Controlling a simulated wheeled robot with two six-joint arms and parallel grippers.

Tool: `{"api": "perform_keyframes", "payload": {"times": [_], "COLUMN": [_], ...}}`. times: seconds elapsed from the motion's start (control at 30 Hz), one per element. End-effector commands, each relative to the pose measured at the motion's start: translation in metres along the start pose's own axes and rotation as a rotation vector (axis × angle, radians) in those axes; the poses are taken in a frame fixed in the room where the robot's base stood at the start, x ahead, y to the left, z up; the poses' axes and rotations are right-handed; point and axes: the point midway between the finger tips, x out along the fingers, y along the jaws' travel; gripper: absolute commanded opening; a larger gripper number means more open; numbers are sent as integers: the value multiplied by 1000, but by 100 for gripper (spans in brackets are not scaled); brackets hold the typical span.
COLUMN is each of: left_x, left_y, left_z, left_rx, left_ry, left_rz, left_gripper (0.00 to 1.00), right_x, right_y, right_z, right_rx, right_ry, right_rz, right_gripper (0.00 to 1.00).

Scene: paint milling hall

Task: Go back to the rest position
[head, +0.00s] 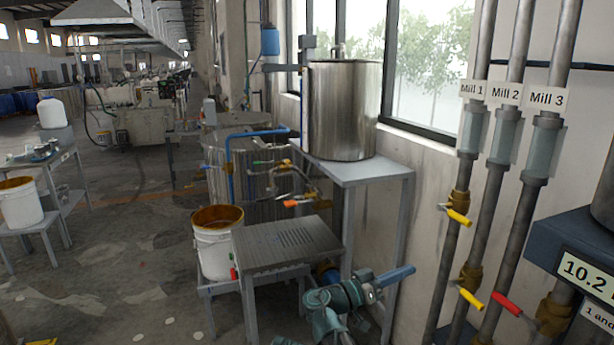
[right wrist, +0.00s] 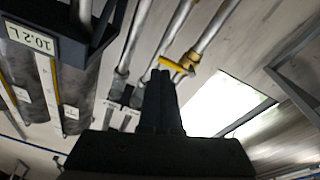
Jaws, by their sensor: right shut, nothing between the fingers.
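My right gripper (right wrist: 160,78) shows in the right wrist view as two dark fingers close together, shut and empty. Its tips point toward the sloping pipes and a yellow valve handle (right wrist: 174,65), which appears just beyond them. How far apart the tips and handle are I cannot tell. My left gripper is not in view.
In the head view, pipes marked Mill 1, Mill 2 and Mill 3 (head: 547,98) carry valves with yellow and red handles. A dark bracket with a 10.2 sign (head: 588,271) juts in at right.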

Motion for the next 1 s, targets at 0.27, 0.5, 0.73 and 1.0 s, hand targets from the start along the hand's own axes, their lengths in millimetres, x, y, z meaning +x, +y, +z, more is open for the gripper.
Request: {"api": "perform_keyframes", "payload": {"times": [0.27,0.5,0.73,1.0], "left_x": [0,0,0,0], "left_y": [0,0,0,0], "left_z": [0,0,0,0], "left_rx": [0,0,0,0], "left_ry": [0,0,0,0], "left_rz": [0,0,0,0], "left_gripper": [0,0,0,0], "right_x": [13,-30,-84,-130], "right_y": [13,24,27,30], "right_z": [107,215,254,263], "right_rx": [-265,-517,-602,-603], "right_ry": [-409,-861,-1079,-1176], "right_rz": [-138,-504,-861,-1170], "right_gripper": [0,0,0,0]}}
